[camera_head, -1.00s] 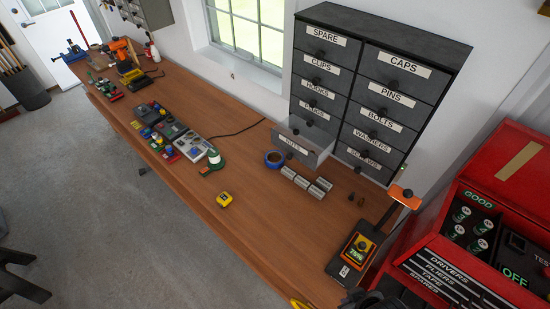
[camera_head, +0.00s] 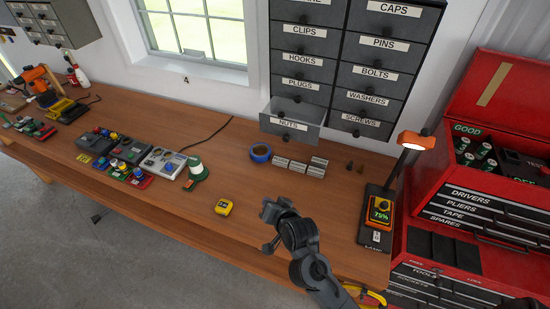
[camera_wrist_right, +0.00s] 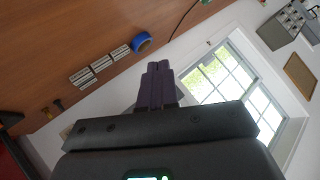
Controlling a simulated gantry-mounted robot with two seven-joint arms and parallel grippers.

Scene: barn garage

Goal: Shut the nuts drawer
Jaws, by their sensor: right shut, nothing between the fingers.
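The nuts drawer (camera_head: 291,124) is the bottom drawer of the left column in the dark drawer cabinet (camera_head: 340,76). It stands pulled out, its front forward of the drawers above it, and I can see into its top. My right gripper (camera_head: 270,210) is over the bench, in front of the drawer and apart from it. In the right wrist view its fingers (camera_wrist_right: 158,72) are together with nothing between them, and they hide much of what is behind them. My left gripper is in neither view.
Blue tape (camera_head: 260,153) and several grey blocks (camera_head: 298,165) lie on the bench in front of the drawer. A yellow tape measure (camera_head: 224,207) lies left of my gripper. An orange lamp (camera_head: 411,141) and a red toolbox (camera_head: 490,190) stand at right.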

